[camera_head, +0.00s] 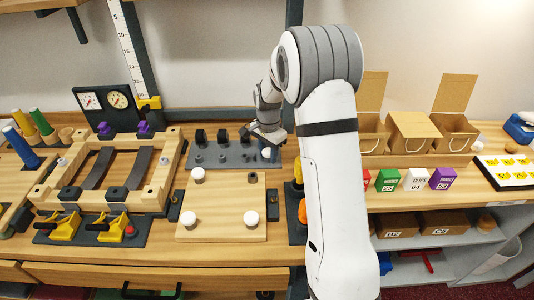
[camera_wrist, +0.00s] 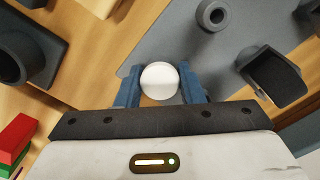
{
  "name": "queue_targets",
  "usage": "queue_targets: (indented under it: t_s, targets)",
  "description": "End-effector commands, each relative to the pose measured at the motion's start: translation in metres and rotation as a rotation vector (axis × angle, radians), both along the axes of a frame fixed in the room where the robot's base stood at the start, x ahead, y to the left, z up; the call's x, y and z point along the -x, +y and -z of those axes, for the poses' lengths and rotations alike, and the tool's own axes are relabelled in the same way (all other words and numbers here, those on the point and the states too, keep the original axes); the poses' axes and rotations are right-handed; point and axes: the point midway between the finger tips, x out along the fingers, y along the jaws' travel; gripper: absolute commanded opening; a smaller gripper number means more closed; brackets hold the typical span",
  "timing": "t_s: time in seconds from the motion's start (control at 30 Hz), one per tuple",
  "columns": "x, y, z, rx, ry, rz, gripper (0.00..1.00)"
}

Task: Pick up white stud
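The white stud (camera_wrist: 159,80) has a round white head and sits between the blue fingers of my gripper (camera_wrist: 160,88) in the wrist view. Both fingers lie against its sides, so my gripper looks shut on it. In the head view my gripper (camera_head: 268,146) is above the right end of a grey panel, with the white stud (camera_head: 267,154) at its tips. The stud's lower part is hidden. Other white studs stand on a wooden board: one at its upper left (camera_head: 197,174), one at its lower left (camera_head: 189,218) and one at its lower right (camera_head: 251,218).
The grey panel (camera_head: 222,157) carries several black clips and knobs. A wooden frame (camera_head: 150,197) and yellow clamps (camera_head: 115,228) stand to the left. Coloured boxes (camera_head: 416,180) and open cartons (camera_head: 455,134) are to the right. My arm hides part of the counter.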

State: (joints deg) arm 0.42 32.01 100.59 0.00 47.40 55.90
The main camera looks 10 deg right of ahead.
Motion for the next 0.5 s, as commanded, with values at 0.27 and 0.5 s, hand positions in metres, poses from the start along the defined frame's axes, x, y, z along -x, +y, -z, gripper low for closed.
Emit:
queue_targets:
  t_s: [0.27,0.5]
  targets:
    - [-0.0001,0.0004,-0.0002,0.000,0.000,-0.001,0.12]
    - [-0.0004,0.0006,-0.0032,0.000,-0.001,-0.001,0.12]
